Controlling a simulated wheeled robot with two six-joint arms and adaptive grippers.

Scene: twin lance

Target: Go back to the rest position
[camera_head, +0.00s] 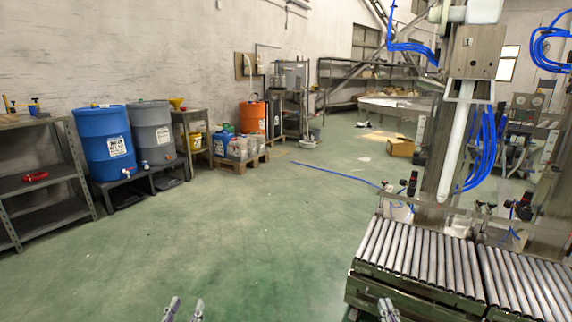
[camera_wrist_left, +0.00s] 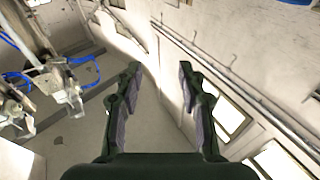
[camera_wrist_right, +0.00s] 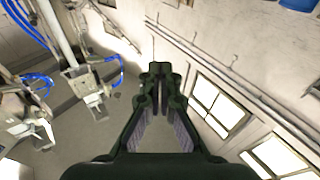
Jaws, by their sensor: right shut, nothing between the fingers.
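My left gripper (camera_head: 184,309) shows at the bottom edge of the head view, left of centre, with its fingertips apart. In the left wrist view its two dark fingers (camera_wrist_left: 159,85) stand wide apart with nothing between them. My right gripper (camera_head: 388,310) shows at the bottom edge of the head view, in front of the roller conveyor's left end. In the right wrist view its fingertips (camera_wrist_right: 160,72) are together and hold nothing. The rest of both arms is outside the head view.
A roller conveyor (camera_head: 415,255) stands at the lower right, close to my right gripper. A grey shelf (camera_head: 48,187), a blue barrel (camera_head: 104,143) and a grey barrel (camera_head: 153,135) line the left wall. The green floor (camera_head: 235,235) in the middle is clear.

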